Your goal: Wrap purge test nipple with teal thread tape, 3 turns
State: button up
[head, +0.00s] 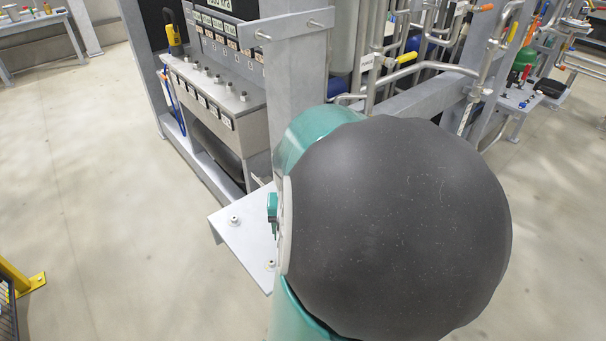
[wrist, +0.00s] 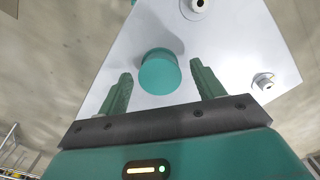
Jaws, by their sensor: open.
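A teal round piece (wrist: 160,74), which looks like the roll of thread tape, stands out over a pale metal plate in the wrist view. My gripper (wrist: 161,68) is open, with one ribbed green finger on each side of the piece. A gap shows on both sides, so the fingers do not touch it. Two small round fittings with dark centres stand on the plate, one at the top (wrist: 197,5) and one at the right (wrist: 263,81). I cannot tell which is the purge test nipple. In the head view my arm hides most of the gripper area.
The plate (head: 238,238) juts out from a grey frame post (head: 298,90) in the head view. A panel cabinet (head: 215,105) with several knobs stands behind it. Pipework with a yellow-handled valve (head: 406,58) is at the upper right.

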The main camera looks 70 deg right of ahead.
jog(key=c, duration=0.9)
jog(key=shift+o, duration=0.2)
jog(key=shift+r, duration=2)
